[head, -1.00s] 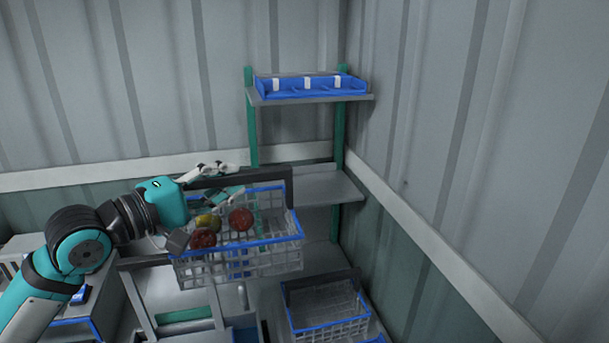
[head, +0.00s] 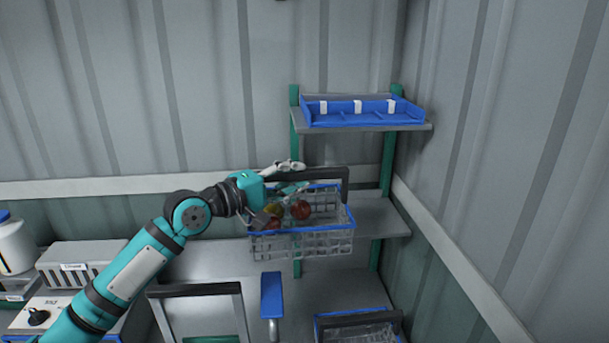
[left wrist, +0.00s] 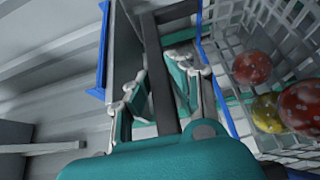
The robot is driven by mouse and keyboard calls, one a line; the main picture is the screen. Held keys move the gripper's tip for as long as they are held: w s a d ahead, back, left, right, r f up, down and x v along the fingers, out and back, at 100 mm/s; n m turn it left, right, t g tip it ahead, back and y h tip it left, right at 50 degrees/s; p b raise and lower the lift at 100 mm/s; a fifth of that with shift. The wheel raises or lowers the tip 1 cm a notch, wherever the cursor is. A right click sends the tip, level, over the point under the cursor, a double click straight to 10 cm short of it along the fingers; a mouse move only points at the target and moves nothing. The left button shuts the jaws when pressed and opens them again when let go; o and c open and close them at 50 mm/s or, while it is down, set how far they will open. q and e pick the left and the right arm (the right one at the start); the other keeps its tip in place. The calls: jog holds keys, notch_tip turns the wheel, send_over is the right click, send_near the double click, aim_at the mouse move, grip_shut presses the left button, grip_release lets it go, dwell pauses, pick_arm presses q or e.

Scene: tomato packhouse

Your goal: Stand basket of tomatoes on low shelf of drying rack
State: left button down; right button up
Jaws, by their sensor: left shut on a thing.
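A wire basket (head: 322,243) with a blue rim hangs from my left gripper (head: 296,177), which is shut on its dark handle (head: 336,174). Red and yellowish-green tomatoes (head: 300,210) lie inside; they also show in the left wrist view (left wrist: 252,67). There, my left gripper's fingers (left wrist: 160,95) are on both sides of the dark handle bar. The low shelf (head: 385,217) of the drying rack (head: 388,160) is behind and right of the basket, which hides its left part. I cannot tell whether the basket touches it. My right gripper is not in view.
The upper shelf (head: 418,127) above holds a blue tray (head: 335,120). Another basket (head: 358,318) stands low at the front right. A corrugated wall (head: 500,150) closes the right side. A white jar (head: 14,247) and grey boxes stand at the left. The low shelf's visible right part is bare.

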pick_arm(q)
jog(key=w, duration=0.2)
jog(key=w+d, duration=0.1)
jog(key=w, duration=0.2)
jog(key=shift+w+d+f+p, duration=0.1)
jog(key=shift+p, duration=0.2)
jog(key=shift+w+d+f, duration=0.1)
jog(key=shift+w+d, duration=0.05)
jog(key=shift+w, duration=0.2)
notch_tip(320, 180, down, 3)
jog(key=shift+r+p, duration=0.1)
jog(key=shift+p, duration=0.6)
jog(key=shift+f, duration=0.3)
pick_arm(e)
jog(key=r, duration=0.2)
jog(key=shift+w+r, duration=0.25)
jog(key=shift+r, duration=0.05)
pick_arm(q)
jog(key=shift+f, duration=0.1)
jog(key=shift+f, duration=0.15)
jog(key=c, duration=1.2)
grip_release()
jog(key=shift+s, duration=0.1)
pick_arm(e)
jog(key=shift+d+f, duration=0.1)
